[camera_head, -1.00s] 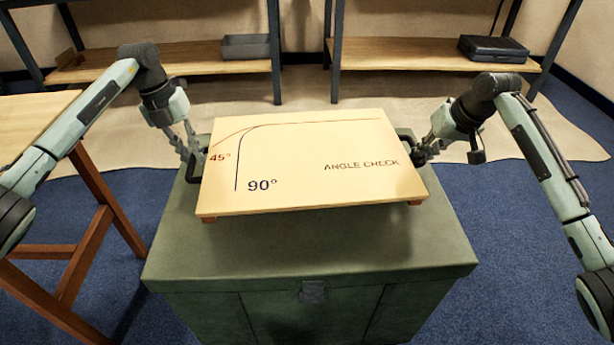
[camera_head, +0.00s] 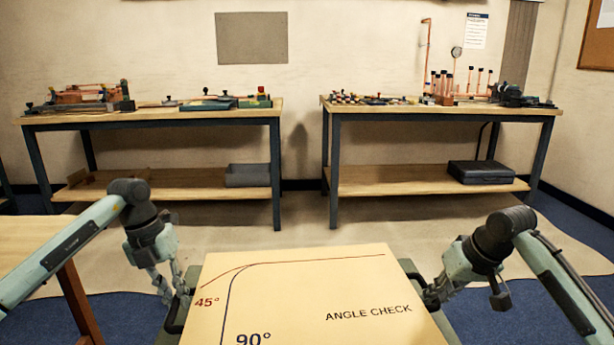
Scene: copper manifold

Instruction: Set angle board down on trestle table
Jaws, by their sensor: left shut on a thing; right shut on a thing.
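The angle board (camera_head: 300,295) is a pale wooden panel marked with 45° and 90° lines and "ANGLE CHECK". It lies roughly flat at the bottom middle, its near part cut off by the frame. My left gripper (camera_head: 178,292) is shut at its left side and my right gripper (camera_head: 430,296) is shut at its right side, by dark handles. The trestle table (camera_head: 30,240), with a light wooden top and reddish-brown legs, stands at the left, partly behind my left arm. Its top looks bare where it shows.
Two workbenches stand along the back wall, the left one (camera_head: 150,117) and the right one (camera_head: 440,109) carrying copper pipe work and tools. Blue carpet and a beige mat (camera_head: 300,238) lie between.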

